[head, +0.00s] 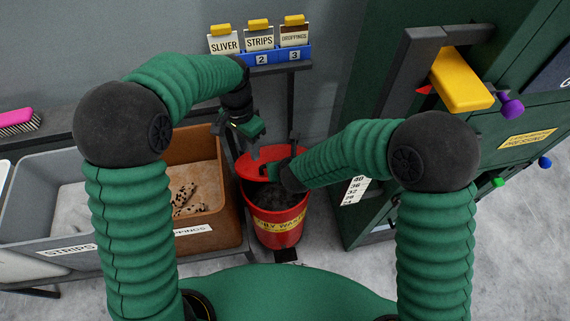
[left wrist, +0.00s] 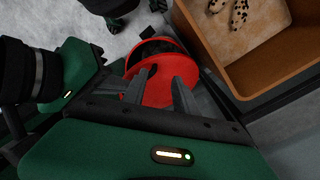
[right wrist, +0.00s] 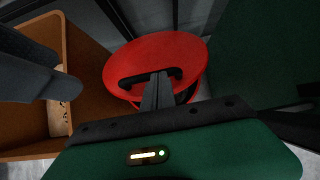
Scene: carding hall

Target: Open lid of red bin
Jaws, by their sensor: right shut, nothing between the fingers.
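The red bin (head: 273,236) stands on the floor with a yellow label on its front. Its red lid (head: 256,161) is tilted up at the back, and dark contents show in the opening. The lid's black handle (right wrist: 150,78) shows in the right wrist view. My right gripper (right wrist: 158,76) is shut and empty, with its fingertips over the handle; contact is unclear. My left gripper (left wrist: 160,82) is open and empty above the lid, its fingers apart. The bin's opening also shows beyond the lid in the left wrist view.
A shelf with labelled cards (head: 260,38) is behind. A green cabinet with a yellow handle (head: 462,80) stands at right.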

